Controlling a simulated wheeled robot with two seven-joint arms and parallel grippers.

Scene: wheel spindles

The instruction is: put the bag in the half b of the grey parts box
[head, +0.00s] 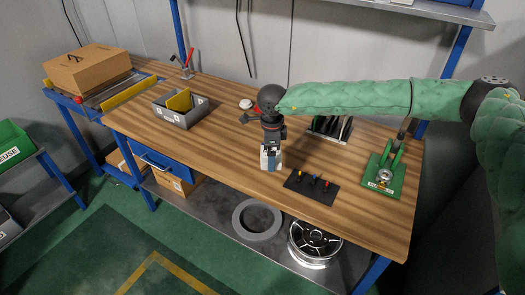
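The grey parts box (183,122) stands on the left part of the wooden bench. A yellow piece stands in it, and its small white labels are too small to read. My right gripper (271,146) points down over the middle of the bench, near the front edge. A small white and blue packet (270,160), which looks like the bag, is directly under its fingers. The fingertips are too small and partly hidden to show whether they grip it or whether it touches the bench. My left gripper is not in view.
A black mat with small coloured-handled tools (311,187) lies right of the packet. A green fixture (384,176) and a black rack (330,128) stand farther right. A white round item (246,104) lies toward the back. Bench between box and packet is clear.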

